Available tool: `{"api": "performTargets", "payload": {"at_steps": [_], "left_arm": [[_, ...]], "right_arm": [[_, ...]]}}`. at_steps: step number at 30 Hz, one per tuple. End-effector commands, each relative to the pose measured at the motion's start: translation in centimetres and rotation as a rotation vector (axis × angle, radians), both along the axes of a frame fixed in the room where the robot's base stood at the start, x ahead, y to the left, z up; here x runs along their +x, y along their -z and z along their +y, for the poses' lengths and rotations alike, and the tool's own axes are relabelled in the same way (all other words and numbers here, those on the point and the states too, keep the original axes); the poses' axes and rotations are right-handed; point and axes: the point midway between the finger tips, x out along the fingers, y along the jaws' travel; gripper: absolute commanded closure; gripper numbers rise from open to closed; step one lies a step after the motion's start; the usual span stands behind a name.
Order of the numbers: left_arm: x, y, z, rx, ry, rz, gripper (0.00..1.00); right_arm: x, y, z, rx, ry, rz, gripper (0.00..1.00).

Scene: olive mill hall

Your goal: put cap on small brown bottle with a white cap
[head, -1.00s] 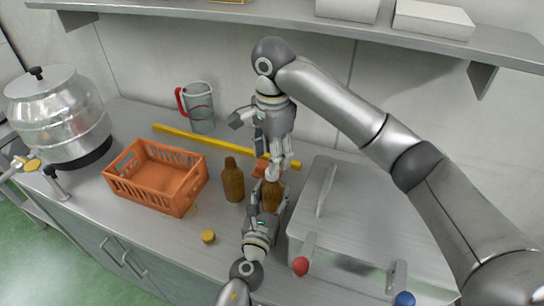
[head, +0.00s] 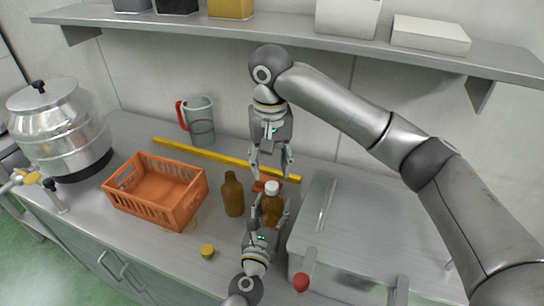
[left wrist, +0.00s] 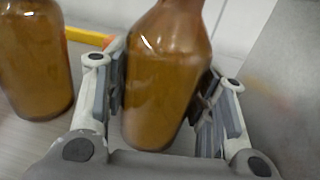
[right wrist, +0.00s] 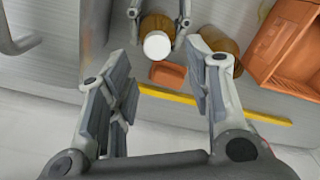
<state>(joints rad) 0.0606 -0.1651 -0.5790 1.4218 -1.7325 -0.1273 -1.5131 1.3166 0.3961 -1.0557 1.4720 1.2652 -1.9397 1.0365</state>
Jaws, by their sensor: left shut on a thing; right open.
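The small brown bottle (head: 271,207) stands upright on the counter with a white cap (head: 272,187) sitting on its mouth. My left gripper (head: 265,217) is shut around the bottle's body; the left wrist view shows the brown glass (left wrist: 163,85) between its fingers, with the cap out of frame. My right gripper (head: 271,165) is open and empty, just behind and above the cap. In the right wrist view the white cap (right wrist: 157,45) lies beyond its spread fingers, apart from them. Whether the cap is fully tightened cannot be told.
A second brown bottle (head: 233,194), uncapped, stands close at left. A yellow cap (head: 207,251) lies near the front. An orange crate (head: 118,187) is left, a metal box (head: 340,262) right. A yellow bar (head: 205,153), orange piece (right wrist: 168,74) and jug (head: 200,122) are behind.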

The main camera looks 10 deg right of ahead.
Motion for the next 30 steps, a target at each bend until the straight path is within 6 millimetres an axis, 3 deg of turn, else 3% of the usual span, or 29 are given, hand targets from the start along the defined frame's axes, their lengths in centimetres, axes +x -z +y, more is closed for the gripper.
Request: {"api": "performTargets", "payload": {"at_steps": [21, 30], "left_arm": [[0.0, 0.1, 0.0, 0.001, 0.0, 0.002, 1.0], [0.0, 0.1, 0.0, 0.0, 0.0, 0.001, 1.0]], "right_arm": [[0.0, -1.3, -0.3, -0.01, -1.168, 0.009, 0.53], [0.0, -1.6, -0.4, -0.008, -1.428, 0.01, 0.53]]}}
